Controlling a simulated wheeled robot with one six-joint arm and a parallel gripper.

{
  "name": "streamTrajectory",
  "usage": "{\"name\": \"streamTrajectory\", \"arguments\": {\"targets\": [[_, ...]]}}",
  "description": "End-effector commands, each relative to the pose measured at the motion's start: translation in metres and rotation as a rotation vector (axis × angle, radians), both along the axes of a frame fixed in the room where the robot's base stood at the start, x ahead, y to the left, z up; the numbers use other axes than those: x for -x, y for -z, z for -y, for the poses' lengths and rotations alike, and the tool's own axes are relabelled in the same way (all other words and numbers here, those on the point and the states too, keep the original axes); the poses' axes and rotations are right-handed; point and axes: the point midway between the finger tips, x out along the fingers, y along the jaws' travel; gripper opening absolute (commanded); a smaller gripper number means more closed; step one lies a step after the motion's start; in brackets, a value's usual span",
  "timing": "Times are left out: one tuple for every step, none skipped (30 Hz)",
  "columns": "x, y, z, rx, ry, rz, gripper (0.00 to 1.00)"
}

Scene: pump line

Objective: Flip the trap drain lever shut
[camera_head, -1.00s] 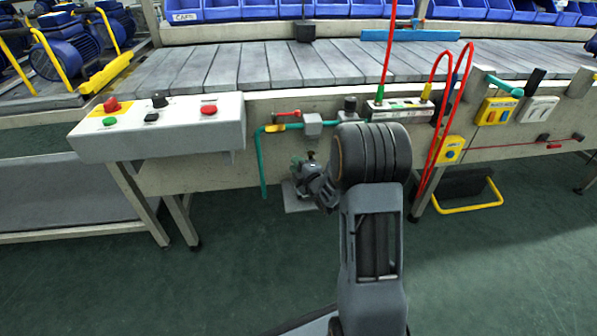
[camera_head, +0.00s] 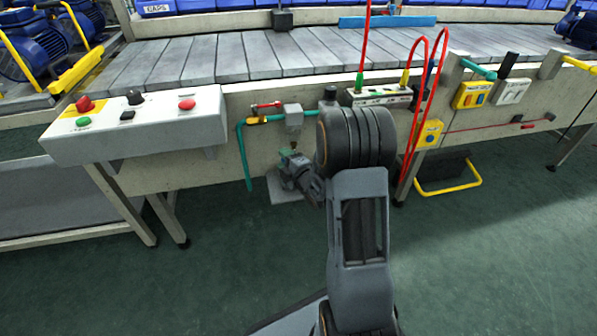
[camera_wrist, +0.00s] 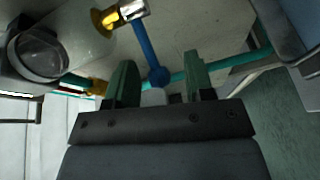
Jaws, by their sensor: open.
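In the wrist view, a blue lever (camera_wrist: 148,45) with a round knob runs from a chrome and yellow fitting (camera_wrist: 118,14) to between the two green fingers of my gripper (camera_wrist: 159,64). The fingers are open, one on each side of the knob; I cannot tell whether either touches it. In the head view, my gripper (camera_head: 287,155) is just below a small grey box (camera_head: 293,117) on the bench front. The lever cannot be made out there. A teal pipe (camera_head: 243,150) bends down left of the gripper.
A round glass-faced part (camera_wrist: 38,52) is at the upper left of the wrist view. A control box (camera_head: 140,125) juts out at left in the head view. Red hoses (camera_head: 411,130) hang right of my arm. The green floor (camera_head: 480,260) is clear at right.

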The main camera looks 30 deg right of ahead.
Motion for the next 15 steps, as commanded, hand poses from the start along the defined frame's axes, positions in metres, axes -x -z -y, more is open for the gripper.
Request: {"name": "streamTrajectory", "arguments": {"targets": [[0.011,-0.003,0.003,-0.002,0.004,-0.002,0.48],[0.017,-0.003,0.004,-0.002,0.003,-0.002,0.48],[0.026,-0.004,0.005,-0.002,0.004,-0.002,0.48],[0.033,-0.004,0.006,-0.002,0.005,-0.003,0.48],[0.039,-0.004,0.007,-0.002,0.004,-0.001,0.48],[0.048,-0.004,0.009,-0.001,0.005,-0.002,0.48],[0.054,-0.004,0.01,-0.001,0.005,-0.002,0.48],[0.06,-0.005,0.011,-0.002,0.005,-0.002,0.48],[0.068,-0.005,0.012,-0.003,0.004,-0.002,0.48],[0.074,-0.005,0.013,-0.001,0.005,-0.002,0.48],[0.079,-0.005,0.014,-0.001,0.005,-0.002,0.48],[0.086,-0.005,0.015,-0.002,0.004,-0.001,0.48],[0.09,-0.006,0.015,-0.002,0.005,-0.002,0.48],[0.093,-0.008,0.016,-0.003,0.003,-0.004,0.48],[0.097,-0.008,0.016,-0.002,0.001,-0.005,0.48]]}}
